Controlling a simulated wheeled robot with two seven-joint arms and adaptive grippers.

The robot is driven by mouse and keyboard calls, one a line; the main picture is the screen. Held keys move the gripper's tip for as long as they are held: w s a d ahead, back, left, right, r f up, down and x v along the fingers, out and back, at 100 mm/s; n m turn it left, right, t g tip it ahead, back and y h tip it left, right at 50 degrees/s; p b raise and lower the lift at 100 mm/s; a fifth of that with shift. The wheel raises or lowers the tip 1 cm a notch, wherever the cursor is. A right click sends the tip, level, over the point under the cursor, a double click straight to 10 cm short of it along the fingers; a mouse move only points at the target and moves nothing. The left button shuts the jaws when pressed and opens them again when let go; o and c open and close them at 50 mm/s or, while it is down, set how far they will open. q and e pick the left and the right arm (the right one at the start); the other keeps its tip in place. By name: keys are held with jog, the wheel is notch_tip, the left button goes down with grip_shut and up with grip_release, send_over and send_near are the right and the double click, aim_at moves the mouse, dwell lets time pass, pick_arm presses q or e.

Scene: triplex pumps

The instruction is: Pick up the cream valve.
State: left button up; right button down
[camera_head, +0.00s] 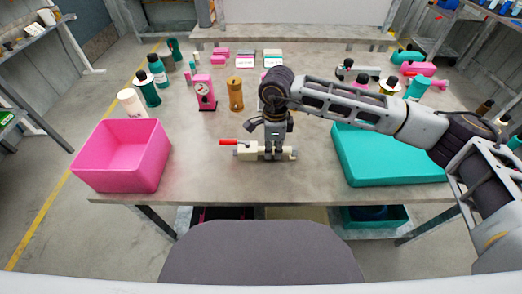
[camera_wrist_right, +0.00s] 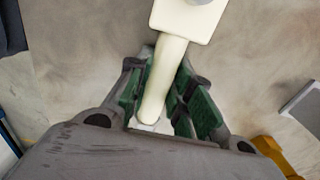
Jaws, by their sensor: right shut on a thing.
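The cream valve (camera_head: 246,152) lies near the front middle of the table, with a red handle (camera_head: 228,142) at its left end and a grey end at its right. My right gripper (camera_head: 273,149) comes down on it from above and is shut on it. In the right wrist view the valve's cream stem (camera_wrist_right: 168,75) runs between the green-padded fingers (camera_wrist_right: 162,100), and a wider cream block shows beyond them. The gripper hides the middle of the valve in the head view. I cannot tell whether the valve touches the table. My left gripper is not in view.
A pink bin (camera_head: 122,157) stands at the table's front left, and a teal tray (camera_head: 385,170) lies right of the valve. A pink gauge (camera_head: 205,93), an orange cylinder (camera_head: 235,94) and several bottles stand behind. Bare tabletop lies between the bin and the valve.

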aim_at(273, 148)
jog(key=shift+r, duration=0.1)
notch_tip(273, 148, up, 10)
dwell(0.9)
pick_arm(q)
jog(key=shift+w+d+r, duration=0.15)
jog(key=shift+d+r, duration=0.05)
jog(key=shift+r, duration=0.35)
pick_arm(e)
jog(key=shift+f, duration=0.4)
dwell(0.4)
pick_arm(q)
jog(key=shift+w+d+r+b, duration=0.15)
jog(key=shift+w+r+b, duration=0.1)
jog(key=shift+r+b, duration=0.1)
pick_arm(e)
jog(key=shift+f, duration=0.1)
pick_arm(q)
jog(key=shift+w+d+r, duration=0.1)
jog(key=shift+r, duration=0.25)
pick_arm(e)
jog(key=shift+f, duration=0.1)
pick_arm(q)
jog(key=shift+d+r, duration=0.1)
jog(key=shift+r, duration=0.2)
pick_arm(e)
jog(key=shift+f, duration=0.15)
